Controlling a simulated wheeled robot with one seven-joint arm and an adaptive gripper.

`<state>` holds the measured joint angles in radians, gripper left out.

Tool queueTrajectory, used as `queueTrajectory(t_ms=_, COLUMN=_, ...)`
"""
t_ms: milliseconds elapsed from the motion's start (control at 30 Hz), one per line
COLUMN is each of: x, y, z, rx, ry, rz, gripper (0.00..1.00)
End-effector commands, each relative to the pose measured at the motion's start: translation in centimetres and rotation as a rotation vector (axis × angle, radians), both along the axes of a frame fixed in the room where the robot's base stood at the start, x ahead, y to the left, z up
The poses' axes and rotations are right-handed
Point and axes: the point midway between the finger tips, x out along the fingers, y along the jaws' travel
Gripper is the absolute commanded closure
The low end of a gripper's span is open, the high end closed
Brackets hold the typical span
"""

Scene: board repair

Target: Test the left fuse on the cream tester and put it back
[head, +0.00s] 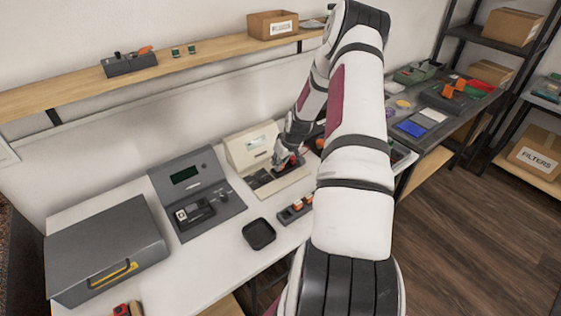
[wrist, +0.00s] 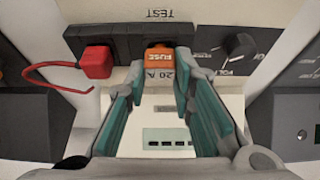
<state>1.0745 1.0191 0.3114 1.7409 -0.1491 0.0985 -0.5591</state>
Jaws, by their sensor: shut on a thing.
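The cream tester (head: 241,152) stands at the back of the white bench. My gripper (wrist: 160,78) is over its front part, shut on an orange fuse (wrist: 159,53) marked FUSE and 20 A. In the wrist view the fuse is at the dark strip below the TEST lettering, between the teal finger pads. I cannot tell how deep it sits in the strip. A red plug (wrist: 96,60) with a red lead is to its left. The tester's display (wrist: 167,137) shows several dark bars. The dark fuse holder (head: 284,217) is in front of the tester, with orange fuses (head: 297,205) toward its right.
A dark knob (wrist: 239,46) is right of the fuse. A grey instrument (head: 212,180) stands left of the tester. A small black tray (head: 259,233) lies in front. A grey case (head: 105,240) is at far left. Bare bench lies around the tray.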

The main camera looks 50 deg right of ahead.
Motion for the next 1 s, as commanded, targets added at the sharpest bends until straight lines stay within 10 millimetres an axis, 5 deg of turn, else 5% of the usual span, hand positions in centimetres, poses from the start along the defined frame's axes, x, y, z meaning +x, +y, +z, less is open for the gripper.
queueTrajectory(t_ms=400, x=-0.04, y=-0.02, z=-0.28, rx=0.0, ry=0.001, rz=0.0, gripper=0.96)
queueTrajectory(t_ms=433, x=-0.04, y=-0.02, z=-0.28, rx=0.001, ry=0.001, rz=-0.001, gripper=0.73)
queueTrajectory(t_ms=533, x=-0.05, y=-0.01, z=-0.27, rx=0.0, ry=0.001, rz=0.0, gripper=0.54)
queueTrajectory(t_ms=733, x=-0.03, y=0.0, z=-0.26, rx=0.0, ry=0.001, rz=0.0, gripper=0.54)
queueTrajectory(t_ms=800, x=-0.03, y=0.01, z=-0.26, rx=0.0, ry=0.001, rz=0.0, gripper=0.43)
queueTrajectory(t_ms=1000, x=-0.03, y=0.01, z=-0.25, rx=0.0, ry=0.001, rz=0.0, gripper=0.42)
